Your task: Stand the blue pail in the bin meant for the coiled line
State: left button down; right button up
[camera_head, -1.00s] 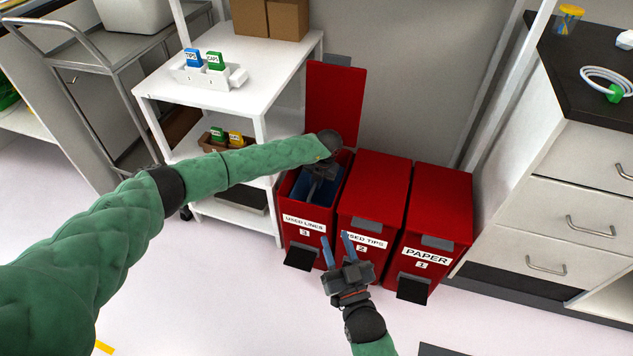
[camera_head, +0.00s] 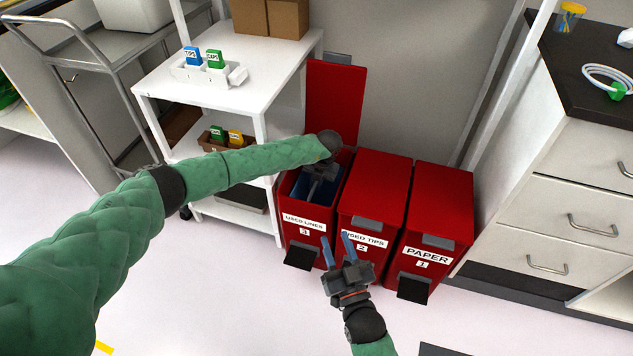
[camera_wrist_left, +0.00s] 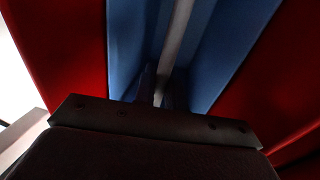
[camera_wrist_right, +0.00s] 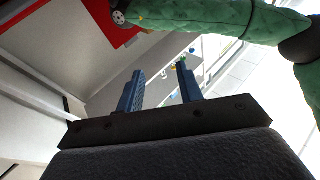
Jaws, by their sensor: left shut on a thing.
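The blue pail (camera_head: 305,192) is inside the open red bin labelled "USED LINES 3" (camera_head: 298,238), mostly hidden by my left gripper and arm. My left gripper (camera_head: 317,188) reaches down into that bin. In the left wrist view its fingers (camera_wrist_left: 163,92) are shut on the pail's grey handle (camera_wrist_left: 176,45), with the blue pail wall (camera_wrist_left: 231,45) on both sides. I cannot tell whether the pail touches the bin floor. A coiled white line (camera_head: 606,80) with a green part lies on the dark counter. My right gripper (camera_head: 339,252) is open and empty before the bins.
Closed red bins labelled "USED TIPS 2" (camera_head: 375,190) and "PAPER 1" (camera_head: 440,200) stand to the right. The open bin's raised lid (camera_head: 335,100) is behind it. A white shelf cart (camera_head: 270,60) stands close on the left. Drawers (camera_head: 570,210) are on the right.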

pick_arm(q)
jog(key=c, duration=1.4)
grip_release()
